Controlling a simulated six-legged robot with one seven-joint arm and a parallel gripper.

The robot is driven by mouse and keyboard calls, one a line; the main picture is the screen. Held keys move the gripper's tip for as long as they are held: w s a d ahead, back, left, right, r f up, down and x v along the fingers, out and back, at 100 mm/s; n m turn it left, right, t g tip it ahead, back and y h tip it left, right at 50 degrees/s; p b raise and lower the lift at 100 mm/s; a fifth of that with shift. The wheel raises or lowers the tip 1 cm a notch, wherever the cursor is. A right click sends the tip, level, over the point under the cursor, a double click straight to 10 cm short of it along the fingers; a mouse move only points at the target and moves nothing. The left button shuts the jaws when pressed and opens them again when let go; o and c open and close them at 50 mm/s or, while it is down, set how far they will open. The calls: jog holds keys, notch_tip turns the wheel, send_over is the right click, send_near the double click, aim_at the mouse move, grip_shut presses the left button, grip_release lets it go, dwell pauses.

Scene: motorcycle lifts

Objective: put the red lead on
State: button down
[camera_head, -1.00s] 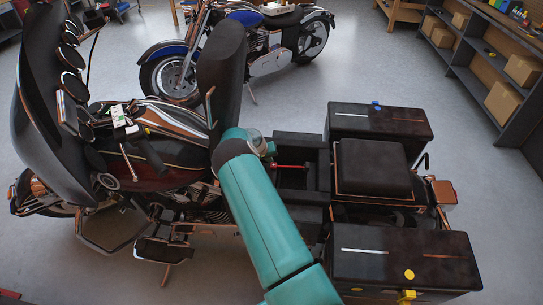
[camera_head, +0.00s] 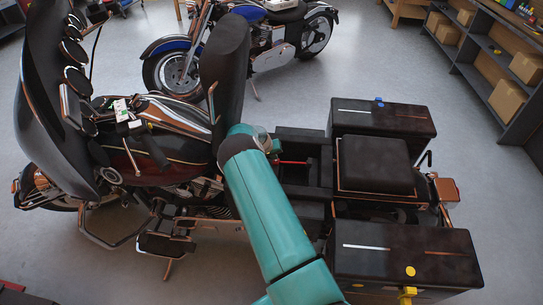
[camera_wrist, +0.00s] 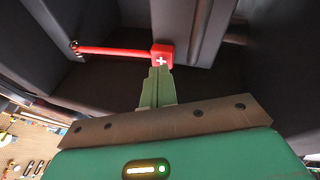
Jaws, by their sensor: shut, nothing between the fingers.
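The red lead (camera_wrist: 115,51) runs across a dark recess in the wrist view. Its right end is a red block with a white plus sign (camera_wrist: 162,55); its left end meets a small dark metal fitting (camera_wrist: 74,47). In the head view a short red stretch of the lead (camera_head: 293,162) shows in the open bay behind the seat of the black motorcycle (camera_head: 180,145). My gripper (camera_wrist: 159,68) is shut and empty, its pale green fingertips right at the near edge of the red block. I cannot tell whether they touch it.
Dark walls of the bay stand close around my fingers. Two black side cases (camera_head: 402,262) and a black top box (camera_head: 375,165) are right of the bay. The tall seat back (camera_head: 225,75) rises left of my arm. A blue motorcycle (camera_head: 240,45) and shelves (camera_head: 490,70) stand behind.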

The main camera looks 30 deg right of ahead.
jog(key=shift+s+d, duration=0.15)
jog(key=shift+d, duration=0.05)
jog(key=v, duration=0.7)
jog(key=shift+r, duration=0.2)
jog(key=shift+s+a, duration=0.15)
